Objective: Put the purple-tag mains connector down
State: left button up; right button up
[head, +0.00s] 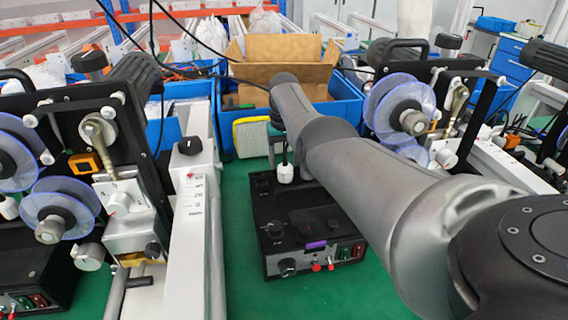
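A black control box (305,225) with a purple tag (316,245) on its front stands on the green bench, with knobs and switches along its front. A small white connector-like piece (285,173) with a dark stem above it shows at the box's back edge. I cannot tell if it rests on the box or hangs just above it. My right arm comes in from the right and its wrist end is above and behind this piece. My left gripper is not in view.
A coder machine with blue-rimmed reels (60,215) and a white rail (190,220) stand left of the box. Another coder (405,110) stands at the right, partly behind my arm. Blue bins (345,108) and an open cardboard box (285,50) are behind. Green bench (245,290) is clear in front.

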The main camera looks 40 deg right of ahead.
jog(key=shift+r, duration=0.25)
notch_tip(320, 180, up, 7)
jog(key=p, duration=0.3)
jog(key=shift+f, duration=0.15)
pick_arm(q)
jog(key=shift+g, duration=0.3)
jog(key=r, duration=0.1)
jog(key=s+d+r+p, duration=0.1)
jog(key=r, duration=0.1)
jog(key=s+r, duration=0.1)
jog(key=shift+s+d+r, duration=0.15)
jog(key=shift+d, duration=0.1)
pick_arm(e)
notch_tip(320, 180, up, 6)
jog(key=shift+f, duration=0.1)
pick_arm(q)
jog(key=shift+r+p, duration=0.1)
jog(key=shift+p, duration=0.25)
